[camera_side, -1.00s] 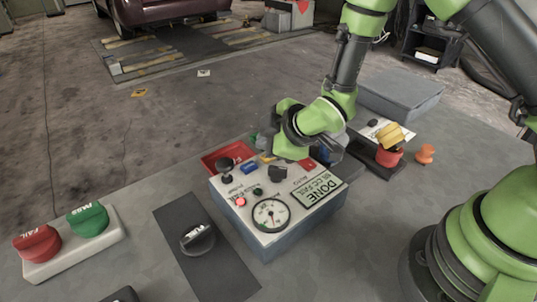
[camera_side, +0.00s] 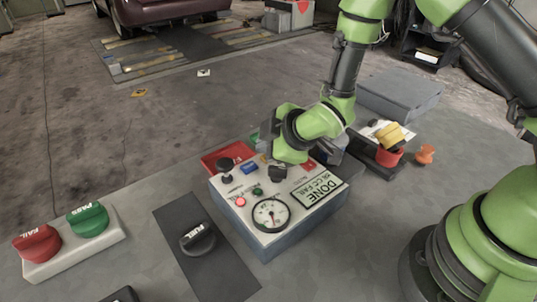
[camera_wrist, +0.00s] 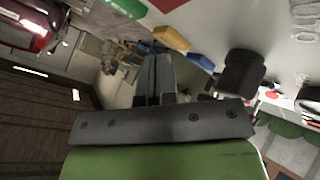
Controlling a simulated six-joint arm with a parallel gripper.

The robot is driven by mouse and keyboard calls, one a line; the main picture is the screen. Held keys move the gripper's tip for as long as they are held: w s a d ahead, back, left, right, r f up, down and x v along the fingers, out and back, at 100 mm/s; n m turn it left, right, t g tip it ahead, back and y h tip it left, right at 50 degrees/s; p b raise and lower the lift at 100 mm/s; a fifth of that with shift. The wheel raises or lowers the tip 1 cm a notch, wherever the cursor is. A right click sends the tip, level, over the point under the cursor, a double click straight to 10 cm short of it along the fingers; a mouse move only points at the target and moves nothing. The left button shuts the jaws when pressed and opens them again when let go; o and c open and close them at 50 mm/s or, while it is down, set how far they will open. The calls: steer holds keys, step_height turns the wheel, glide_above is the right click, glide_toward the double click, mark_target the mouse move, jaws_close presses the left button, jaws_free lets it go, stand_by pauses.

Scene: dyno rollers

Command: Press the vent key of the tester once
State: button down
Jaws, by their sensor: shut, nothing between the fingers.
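The tester (camera_side: 262,246) is a box with a white top panel, standing on the grey bench. Its panel carries a blue key (camera_side: 250,168), a yellow key (camera_side: 265,158), a red key (camera_side: 308,166), a black knob (camera_side: 226,168), a round gauge (camera_side: 271,214) and a screen (camera_side: 318,187) reading DONE and FAIL. I cannot read which key is vent. In the wrist view, my gripper (camera_wrist: 158,82) is shut and empty, beside the yellow key (camera_wrist: 171,38) and blue key (camera_wrist: 201,61). Contact cannot be told; my wrist hides the fingertips in the side view.
Red FAIL and green PASS buttons (camera_side: 87,220) stand on a pale base at the left. A dark mat with a black FUEL knob (camera_side: 197,239) lies in front. A red and yellow part (camera_side: 390,147) and an orange piece (camera_side: 425,154) are at the right.

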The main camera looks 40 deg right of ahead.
steer(key=shift+f, duration=0.6)
stand_by(0.6)
steer(key=shift+a+r, duration=0.1)
stand_by(0.4)
steer(key=shift+r, duration=0.35)
steer(key=shift+s+r, duration=0.1)
steer(key=shift+r, duration=2.45)
steer(key=s+d+r+m, duration=0.3)
steer(key=r+m, duration=0.2)
steer(key=r, duration=0.4)
steer(key=s+d+r+m+g, duration=0.1)
steer(key=s+r+m, duration=0.3)
steer(key=s, duration=0.5)
steer(key=s+d+r+m, duration=0.3)
steer(key=s+r+m, duration=0.2)
steer(key=s, duration=0.5)
steer(key=shift+s+r+m+g, duration=0.25)
steer(key=shift+m+g, duration=0.15)
steer(key=shift+m, duration=0.4)
